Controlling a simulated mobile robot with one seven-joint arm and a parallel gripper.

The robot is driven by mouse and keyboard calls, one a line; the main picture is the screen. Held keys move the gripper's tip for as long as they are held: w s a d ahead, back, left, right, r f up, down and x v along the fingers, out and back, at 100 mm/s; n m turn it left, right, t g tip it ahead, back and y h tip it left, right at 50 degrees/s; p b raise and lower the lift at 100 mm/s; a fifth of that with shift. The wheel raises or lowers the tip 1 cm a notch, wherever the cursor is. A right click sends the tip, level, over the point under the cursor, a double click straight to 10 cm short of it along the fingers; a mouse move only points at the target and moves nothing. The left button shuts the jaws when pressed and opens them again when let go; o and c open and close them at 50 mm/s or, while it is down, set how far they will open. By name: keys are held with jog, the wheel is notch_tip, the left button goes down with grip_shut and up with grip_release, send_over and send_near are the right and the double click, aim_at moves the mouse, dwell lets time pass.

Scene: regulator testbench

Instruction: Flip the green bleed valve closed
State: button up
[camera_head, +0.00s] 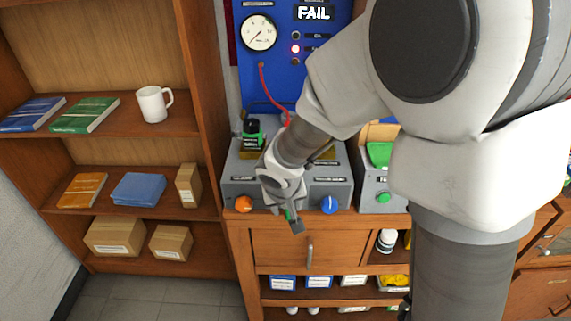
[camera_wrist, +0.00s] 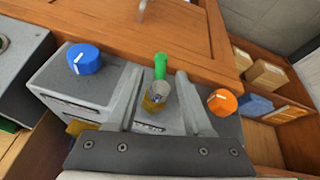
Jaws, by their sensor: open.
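The green bleed valve handle (camera_wrist: 160,65) sticks out from a brass valve body (camera_wrist: 155,98) on the front of the grey test box, between the two knobs. In the wrist view the handle points away from my gripper, towards the cabinet's front edge. My gripper (camera_wrist: 160,88) is open, with one finger on each side of the valve. I cannot tell whether either finger touches it. In the head view my gripper (camera_head: 286,212) is at the box front and hides most of the valve; only a bit of green shows (camera_head: 288,214).
A blue knob (camera_head: 330,204) and an orange knob (camera_head: 244,203) flank the valve closely. Behind stands a blue panel (camera_head: 268,84) with a gauge (camera_head: 258,33) and a "FAIL" display (camera_head: 314,13). A red hose (camera_head: 266,88) runs down from it. A wooden cabinet (camera_head: 275,243) supports the box.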

jog(key=shift+x, duration=1.3)
grip_shut()
